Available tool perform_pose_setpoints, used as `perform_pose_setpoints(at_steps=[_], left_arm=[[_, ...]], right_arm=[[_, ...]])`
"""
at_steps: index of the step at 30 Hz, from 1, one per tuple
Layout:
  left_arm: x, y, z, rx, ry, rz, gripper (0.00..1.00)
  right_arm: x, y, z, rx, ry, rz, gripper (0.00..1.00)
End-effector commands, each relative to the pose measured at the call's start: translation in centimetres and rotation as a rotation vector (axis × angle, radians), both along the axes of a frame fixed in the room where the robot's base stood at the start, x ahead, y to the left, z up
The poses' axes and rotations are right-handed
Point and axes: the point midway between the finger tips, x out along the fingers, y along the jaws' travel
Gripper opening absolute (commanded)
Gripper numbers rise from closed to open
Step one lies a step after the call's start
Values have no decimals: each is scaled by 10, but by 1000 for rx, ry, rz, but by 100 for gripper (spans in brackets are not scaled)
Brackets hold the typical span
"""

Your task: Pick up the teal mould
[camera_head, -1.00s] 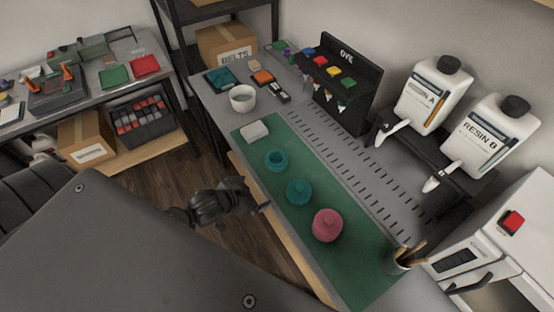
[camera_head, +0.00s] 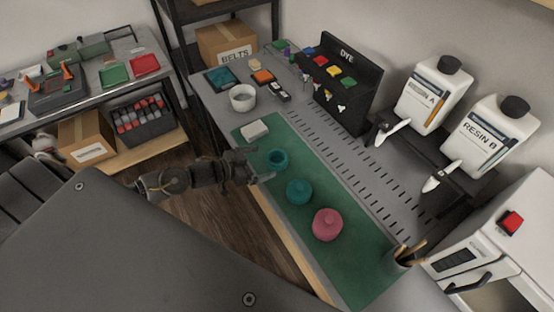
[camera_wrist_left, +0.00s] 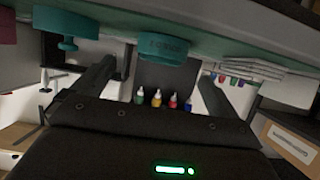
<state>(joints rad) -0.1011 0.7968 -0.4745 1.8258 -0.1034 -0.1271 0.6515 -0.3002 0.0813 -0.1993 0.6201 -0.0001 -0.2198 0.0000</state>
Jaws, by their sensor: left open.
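An open-topped teal mould (camera_head: 277,159) stands on the green mat (camera_head: 345,262). A second teal piece (camera_head: 299,191), with a small knob on top, stands just nearer along the mat. My left gripper (camera_head: 262,165) is open and empty at the mat's left edge, beside the open-topped mould and apart from it. My right gripper is not in view.
A pink knobbed piece (camera_head: 327,225) stands nearer on the mat, and a white block (camera_head: 255,130) lies at its far end. A white cup (camera_head: 243,98), a dye rack (camera_head: 342,85) and two resin bottles (camera_head: 428,95) stand around. The slotted strip (camera_head: 345,140) is clear.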

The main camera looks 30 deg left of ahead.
Motion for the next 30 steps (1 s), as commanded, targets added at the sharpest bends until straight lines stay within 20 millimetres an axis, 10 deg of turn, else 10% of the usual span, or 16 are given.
perform_pose_setpoints(at_steps=[30], left_arm=[[62,-35,-31,1,1,1,98]], right_arm=[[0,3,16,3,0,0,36]])
